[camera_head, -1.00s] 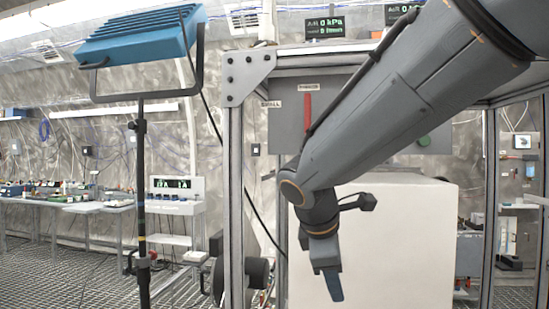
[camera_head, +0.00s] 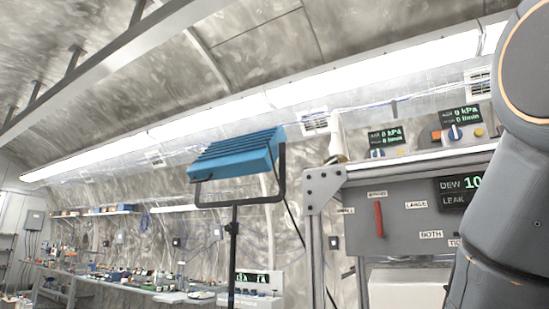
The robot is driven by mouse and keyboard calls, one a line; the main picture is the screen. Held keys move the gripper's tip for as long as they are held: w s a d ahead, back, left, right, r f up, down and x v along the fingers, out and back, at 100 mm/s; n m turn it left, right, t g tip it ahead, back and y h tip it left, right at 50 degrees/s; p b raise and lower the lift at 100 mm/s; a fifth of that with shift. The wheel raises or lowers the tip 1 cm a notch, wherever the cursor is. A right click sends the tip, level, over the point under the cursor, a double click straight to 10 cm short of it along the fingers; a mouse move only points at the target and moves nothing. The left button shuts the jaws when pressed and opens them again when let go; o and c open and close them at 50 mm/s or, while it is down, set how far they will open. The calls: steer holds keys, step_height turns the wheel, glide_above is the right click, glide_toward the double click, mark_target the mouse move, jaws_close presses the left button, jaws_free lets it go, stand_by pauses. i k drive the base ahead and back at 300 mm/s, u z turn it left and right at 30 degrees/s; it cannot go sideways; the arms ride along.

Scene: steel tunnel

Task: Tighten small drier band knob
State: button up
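A grey panel (camera_head: 400,248) hangs in the metal frame at right. A small label reading "SMALL" (camera_head: 345,211) sits at its left edge, beside the frame post. I cannot make out a small drier band knob there. A red upright handle (camera_head: 379,219) is on the panel, with labels "LARGE" (camera_head: 416,205) and "BOTH" (camera_head: 431,234) to its right. My arm fills the right edge of the view and covers the panel's right part. My gripper is out of view.
A blue lamp (camera_head: 235,157) on a black stand is left of the frame. A white box (camera_head: 410,287) is below the panel. Two boxes with displays (camera_head: 386,140) (camera_head: 460,122) stand on top of the frame. A long bench (camera_head: 110,283) with small items runs along the left wall.

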mark_target(331, 160)
steer(key=u, duration=2.35)
steer(key=k, duration=1.05)
steer(key=z, duration=2)
